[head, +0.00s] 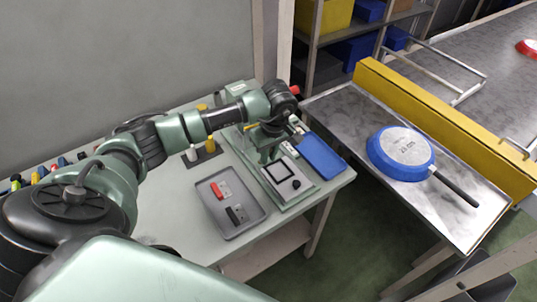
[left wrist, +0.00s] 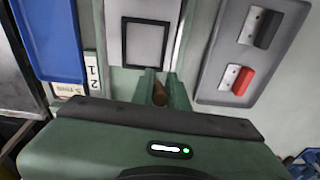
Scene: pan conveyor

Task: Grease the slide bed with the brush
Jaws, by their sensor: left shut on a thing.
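The slide bed appears to be the pale plate with a black square outline (head: 281,170) on a green fixture on the bench; the plate also shows in the left wrist view (left wrist: 146,22). My left gripper (head: 268,152) is just behind the plate in the head view, pointing down. In the left wrist view, its green fingers (left wrist: 160,90) are shut on a brown, rounded handle end, which looks like the brush (left wrist: 160,95). The brush's bristles are hidden, so I cannot tell whether they touch the plate. My right gripper is not in view.
A grey tray (head: 215,222) with a red-handled and a black-handled piece lies beside the fixture. A blue panel (head: 322,157) is on its other side. A blue pan (head: 400,150) rests on the metal table (head: 350,112). A yellow barrier (head: 440,120) runs behind it.

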